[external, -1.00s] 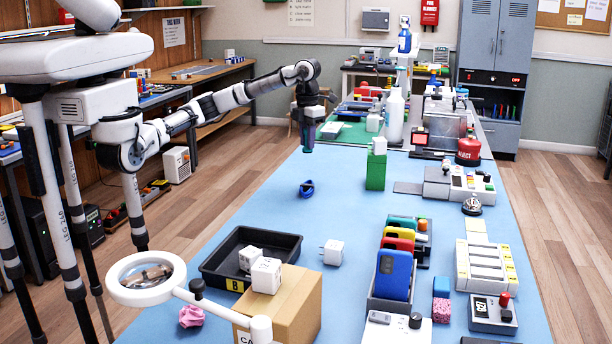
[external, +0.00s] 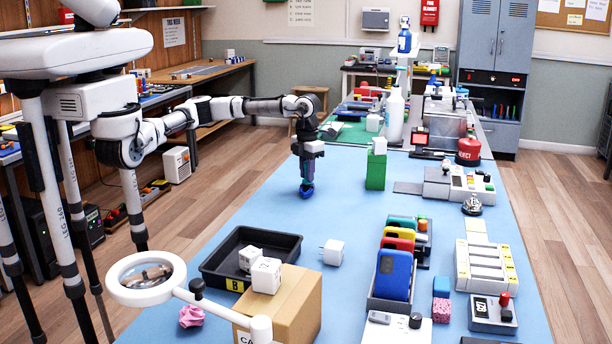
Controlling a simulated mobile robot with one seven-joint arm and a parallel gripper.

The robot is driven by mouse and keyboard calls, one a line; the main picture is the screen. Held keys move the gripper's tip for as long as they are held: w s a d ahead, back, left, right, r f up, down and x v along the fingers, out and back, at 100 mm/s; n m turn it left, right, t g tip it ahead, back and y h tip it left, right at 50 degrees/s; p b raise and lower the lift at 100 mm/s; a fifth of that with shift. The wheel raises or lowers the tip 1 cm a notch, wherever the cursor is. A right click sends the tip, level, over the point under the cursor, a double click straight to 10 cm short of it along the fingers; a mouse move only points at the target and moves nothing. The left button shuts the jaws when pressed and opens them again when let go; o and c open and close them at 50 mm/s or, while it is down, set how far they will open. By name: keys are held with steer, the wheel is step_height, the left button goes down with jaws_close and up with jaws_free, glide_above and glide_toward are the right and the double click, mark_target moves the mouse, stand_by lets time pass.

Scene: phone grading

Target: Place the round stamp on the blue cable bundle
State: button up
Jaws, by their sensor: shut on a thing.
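The blue cable bundle (external: 306,193) lies on the blue mat, left of the green box. My gripper (external: 307,172) points straight down directly above it. It is shut on a small dark purple-teal thing (external: 307,183), which looks like the round stamp; the fingers hide most of it. The stamp's lower end is at the top of the bundle and covers part of it. I cannot tell at this size whether they touch.
A green box (external: 376,171) stands to the right of my gripper. A black tray (external: 217,277) and a cardboard box (external: 300,312) with white cubes are nearer the front. A white plug cube (external: 333,252) sits beside them. The blue mat (external: 262,205) around the bundle is clear.

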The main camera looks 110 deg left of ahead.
steer(key=shift+f, duration=0.15)
steer(key=o, duration=1)
step_height(320, 180, up, 12)
steer(key=shift+r+b, duration=0.25)
steer(key=shift+b, duration=0.5)
